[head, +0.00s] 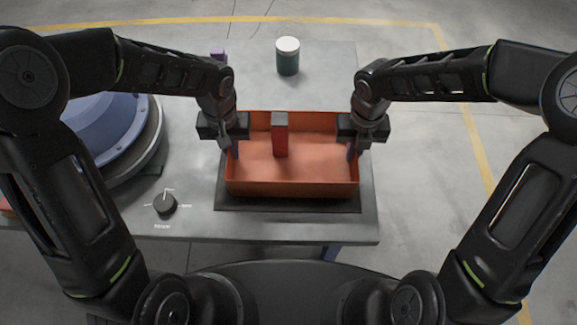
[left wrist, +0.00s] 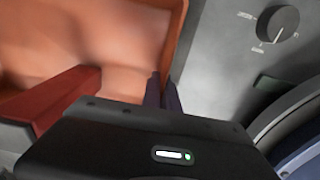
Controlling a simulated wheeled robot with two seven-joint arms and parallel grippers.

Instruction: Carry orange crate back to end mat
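The orange crate (head: 292,189) is at the front middle of the table, over a dark mat (head: 290,205) whose front and side edges show. I cannot tell whether its base touches the mat. A red block with a grey top (head: 281,140) stands inside it. My left gripper (head: 230,148) has its fingers on either side of the crate's left wall. The left wrist view shows these fingers (left wrist: 163,92) close together, shut on the wall's rim. My right gripper (head: 356,149) is at the right wall in the same way, shut on it; its outer finger is partly hidden.
A dark green jar with a white lid (head: 288,57) stands behind the crate. A large blue round housing (head: 95,130) is on the left, with a black dial (head: 165,203) in front of it. A small purple object (head: 218,55) is behind my left arm. The table's right edge is close to the crate.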

